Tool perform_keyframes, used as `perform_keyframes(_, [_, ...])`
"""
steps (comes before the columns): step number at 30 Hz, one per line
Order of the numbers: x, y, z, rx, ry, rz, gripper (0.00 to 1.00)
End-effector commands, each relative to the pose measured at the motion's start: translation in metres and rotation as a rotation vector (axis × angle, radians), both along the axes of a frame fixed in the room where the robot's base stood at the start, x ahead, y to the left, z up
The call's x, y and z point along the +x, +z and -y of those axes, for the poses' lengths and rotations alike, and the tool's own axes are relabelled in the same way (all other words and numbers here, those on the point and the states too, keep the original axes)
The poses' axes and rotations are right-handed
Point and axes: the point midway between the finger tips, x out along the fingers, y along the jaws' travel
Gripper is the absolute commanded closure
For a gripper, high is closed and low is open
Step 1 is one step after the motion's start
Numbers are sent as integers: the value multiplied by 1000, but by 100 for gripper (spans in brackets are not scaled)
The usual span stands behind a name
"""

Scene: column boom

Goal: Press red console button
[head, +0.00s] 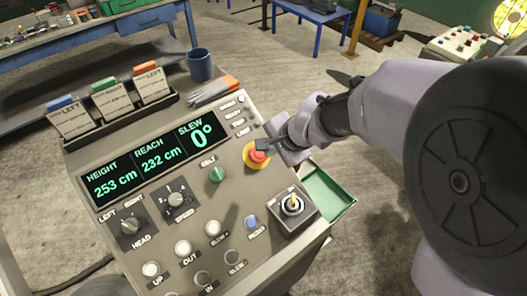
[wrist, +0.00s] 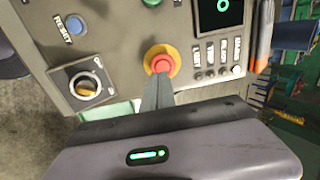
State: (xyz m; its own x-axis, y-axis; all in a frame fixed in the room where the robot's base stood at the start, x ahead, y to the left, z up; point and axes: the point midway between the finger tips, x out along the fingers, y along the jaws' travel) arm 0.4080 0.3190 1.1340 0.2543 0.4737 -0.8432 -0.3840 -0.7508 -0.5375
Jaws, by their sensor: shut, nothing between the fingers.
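The red console button (head: 258,154) is a red mushroom cap on a yellow ring, at the right side of the grey console (head: 150,225) in the head view. In the wrist view the red button (wrist: 163,64) is just beyond my fingertips. My gripper (head: 264,144) is shut and empty, with its fingertips at the button's upper edge in the head view. In the wrist view the shut fingers (wrist: 158,90) point at the button and overlap its lower edge. I cannot tell whether they touch it.
A display (head: 150,160) and a card rack (head: 115,115) lie to the left. Gloves (head: 213,90) and a blue cup (head: 200,66) stand behind. A green drawer (head: 325,195) sticks out right.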

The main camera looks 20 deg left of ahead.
Motion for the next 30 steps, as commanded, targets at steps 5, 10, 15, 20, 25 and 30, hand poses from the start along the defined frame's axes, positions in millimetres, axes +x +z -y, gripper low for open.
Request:
perform_keyframes(5, [-9, 40, 19, 2, -2, 2, 100])
perform_keyframes(10, [-16, 61, 31, 2, -2, 4, 100])
perform_keyframes(15, [-18, 67, 35, 3, -1, 2, 100])
perform_keyframes(20, [-18, 67, 36, 3, -1, 2, 100])
perform_keyframes(25, [-18, 67, 35, 2, -2, 2, 100])
perform_keyframes(30, [-23, 69, 72, -9, 3, 52, 100])
